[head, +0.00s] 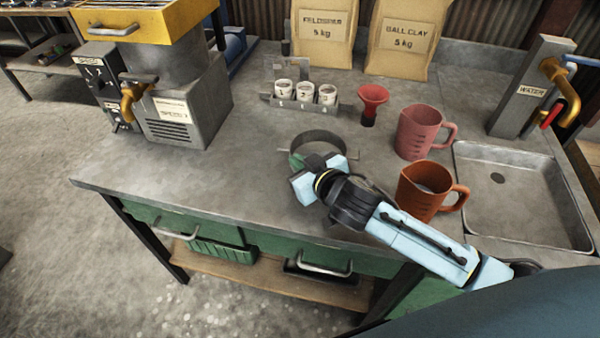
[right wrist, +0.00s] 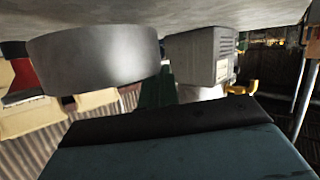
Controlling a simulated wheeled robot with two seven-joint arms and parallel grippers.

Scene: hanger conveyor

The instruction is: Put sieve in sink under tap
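The sieve (head: 319,134), a round grey metal ring with small side handles, sits on the counter near its front edge. In the right wrist view its curved wall (right wrist: 95,60) shows close up, upside down. My right gripper (head: 312,166) is at the near side of the sieve and overlaps its front rim. I cannot tell if it touches it or how far its fingers are apart. The metal sink (head: 530,205) is empty at the right. The tap (head: 566,85), brass on a grey post marked WATER, stands behind it. My left gripper is out of view.
A pink jug (head: 418,131) and an orange jug (head: 420,190) stand between sieve and sink. A red funnel (head: 372,98) and a rack of cups (head: 305,104) are behind the sieve. A grey machine (head: 185,110) stands left. The counter left of the sieve is clear.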

